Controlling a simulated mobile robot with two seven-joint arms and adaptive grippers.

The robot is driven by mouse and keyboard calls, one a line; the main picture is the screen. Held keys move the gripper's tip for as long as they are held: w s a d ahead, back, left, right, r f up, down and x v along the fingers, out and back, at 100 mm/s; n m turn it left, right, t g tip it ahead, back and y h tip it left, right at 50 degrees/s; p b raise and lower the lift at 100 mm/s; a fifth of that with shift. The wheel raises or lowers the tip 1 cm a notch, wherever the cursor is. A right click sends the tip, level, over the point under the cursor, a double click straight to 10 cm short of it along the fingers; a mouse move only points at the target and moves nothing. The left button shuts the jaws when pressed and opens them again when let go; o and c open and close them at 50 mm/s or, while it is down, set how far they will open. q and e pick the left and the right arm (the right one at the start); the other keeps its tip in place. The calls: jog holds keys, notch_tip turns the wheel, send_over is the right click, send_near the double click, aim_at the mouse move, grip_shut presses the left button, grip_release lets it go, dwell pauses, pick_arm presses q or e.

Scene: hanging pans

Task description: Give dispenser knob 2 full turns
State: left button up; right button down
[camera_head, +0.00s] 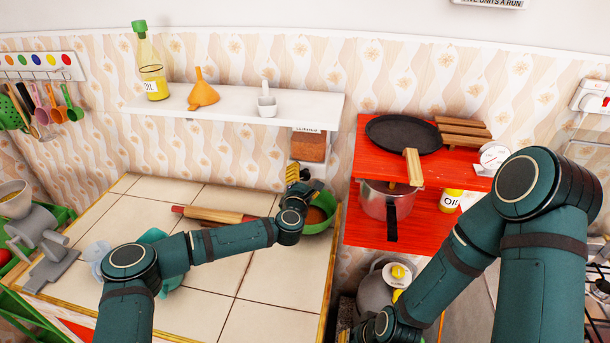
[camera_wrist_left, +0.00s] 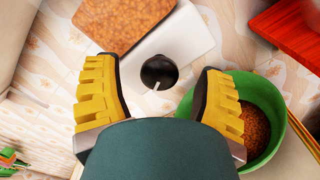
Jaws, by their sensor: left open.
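The dispenser (camera_head: 308,146), a white wall box with a window of orange-brown grains, hangs below the white shelf. Its round dark knob (camera_wrist_left: 158,72), with a pale pointer line, shows in the left wrist view. My left gripper (camera_head: 298,176) is in front of the dispenser and hides the knob in the head view. In the left wrist view its two yellow-padded fingers (camera_wrist_left: 158,84) are open, one on each side of the knob, with gaps to both sides. My right arm reaches down to the bottom edge; its gripper is hardly visible there.
A green bowl (camera_head: 319,226) with brown grains stands below the dispenser, close to my left gripper. A rolling pin (camera_head: 212,213) lies on the tiled counter (camera_head: 262,302). Red shelves (camera_head: 364,147) with a pan (camera_head: 392,131) and pot (camera_head: 376,203) are to the right.

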pick_arm(q)
jog(key=shift+w+d, duration=0.1)
jog(key=shift+w, duration=0.5)
jog(key=c, duration=1.2)
jog(key=shift+m, duration=0.3)
pick_arm(e)
jog(key=shift+f, duration=0.1)
